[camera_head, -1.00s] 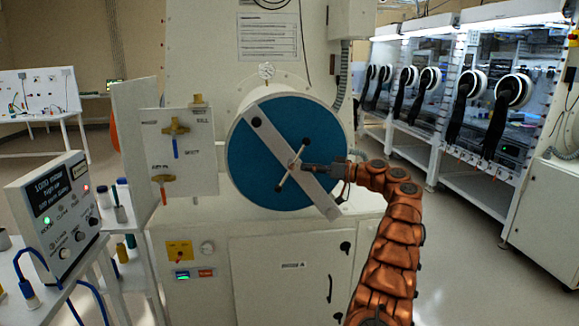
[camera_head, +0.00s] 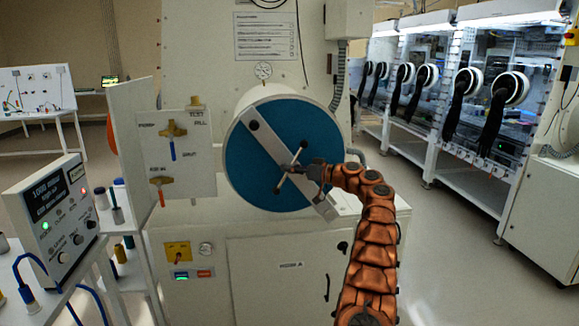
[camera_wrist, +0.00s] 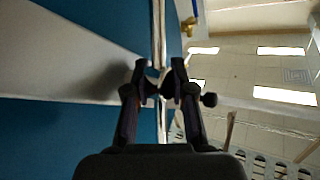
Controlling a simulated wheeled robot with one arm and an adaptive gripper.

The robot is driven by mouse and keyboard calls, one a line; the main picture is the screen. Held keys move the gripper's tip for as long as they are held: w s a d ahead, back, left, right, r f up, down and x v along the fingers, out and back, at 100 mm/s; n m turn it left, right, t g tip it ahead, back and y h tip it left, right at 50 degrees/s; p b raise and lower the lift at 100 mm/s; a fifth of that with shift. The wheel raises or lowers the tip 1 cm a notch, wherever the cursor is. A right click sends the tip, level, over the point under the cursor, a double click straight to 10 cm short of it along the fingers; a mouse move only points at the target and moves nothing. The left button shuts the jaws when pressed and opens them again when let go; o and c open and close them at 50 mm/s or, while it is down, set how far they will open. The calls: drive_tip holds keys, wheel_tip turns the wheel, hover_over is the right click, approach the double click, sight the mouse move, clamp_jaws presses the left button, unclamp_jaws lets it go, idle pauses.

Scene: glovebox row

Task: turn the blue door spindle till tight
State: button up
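The round blue door (camera_head: 250,165) faces me on the pale chamber, crossed by a slanted grey-white bar (camera_head: 268,143). Its spindle has a thin T-bar handle (camera_head: 285,180) with dark end knobs, tilted with its top to the right. My gripper (camera_head: 306,171) is just right of the spindle hub. In the wrist view, my gripper's fingertips (camera_wrist: 160,85) are a little apart, on either side of a thin pale rod (camera_wrist: 158,35). The fingers partly hide the rod, and I cannot tell whether they press on it.
A valve panel (camera_head: 205,150) with yellow valves is left of the door. A control box (camera_head: 62,222) stands on a bench at front left. Gloveboxes (camera_head: 470,90) line the right, with free floor before them. A gauge (camera_head: 263,70) is above the door.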

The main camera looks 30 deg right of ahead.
clamp_jaws()
idle(0.6)
